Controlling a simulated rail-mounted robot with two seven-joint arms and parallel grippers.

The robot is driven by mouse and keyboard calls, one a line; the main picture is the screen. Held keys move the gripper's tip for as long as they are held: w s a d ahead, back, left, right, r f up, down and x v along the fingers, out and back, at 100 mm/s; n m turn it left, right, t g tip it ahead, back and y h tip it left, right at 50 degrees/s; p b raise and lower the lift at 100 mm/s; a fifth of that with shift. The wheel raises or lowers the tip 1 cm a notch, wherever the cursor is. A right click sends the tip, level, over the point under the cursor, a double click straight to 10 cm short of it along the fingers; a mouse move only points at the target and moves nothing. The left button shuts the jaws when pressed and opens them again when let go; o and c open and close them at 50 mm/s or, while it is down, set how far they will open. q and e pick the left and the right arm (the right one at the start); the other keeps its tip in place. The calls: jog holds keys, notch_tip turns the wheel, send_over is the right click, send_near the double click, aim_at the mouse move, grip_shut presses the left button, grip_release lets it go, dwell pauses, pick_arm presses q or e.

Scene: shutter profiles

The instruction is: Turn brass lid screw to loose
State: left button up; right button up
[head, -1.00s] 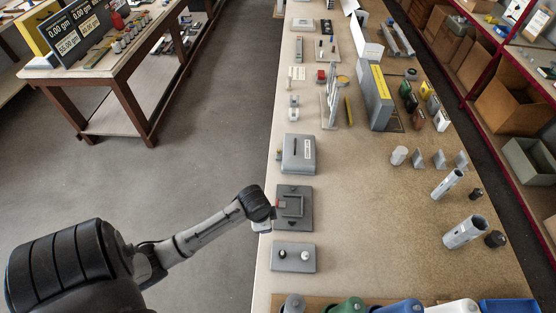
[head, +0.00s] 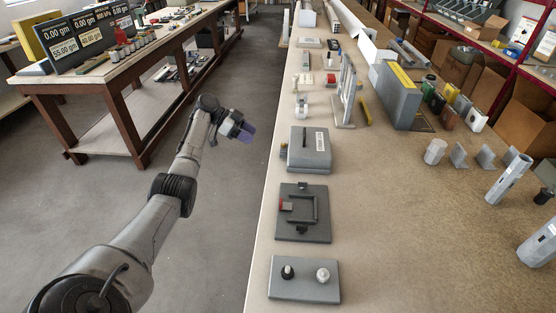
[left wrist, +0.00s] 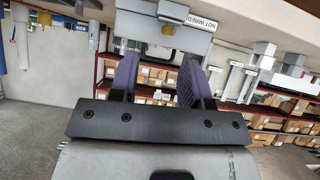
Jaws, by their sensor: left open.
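The grey box (head: 310,148) with a white label stands at the left edge of the long bench. In the left wrist view the box (left wrist: 140,27) fills the top middle, and its label reads NOT WIRED. My right gripper is not in view.
A dark plate with a square handle (head: 303,212) and a grey plate with two knobs (head: 305,278) lie nearer on the bench. A small white item (head: 301,107) stands behind the box. The aisle floor left of the bench is clear.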

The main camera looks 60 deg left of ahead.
pick_arm(q)
jog(key=a+t+h+b, duration=0.1)
jog(key=a+t+b, duration=0.1)
jog(key=b, duration=0.2)
send_near(283, 144)
jog(key=x, duration=0.6)
jog(key=shift+w+f, duration=0.15)
jog(key=shift+w, duration=0.1)
jog(key=shift+x, duration=0.85)
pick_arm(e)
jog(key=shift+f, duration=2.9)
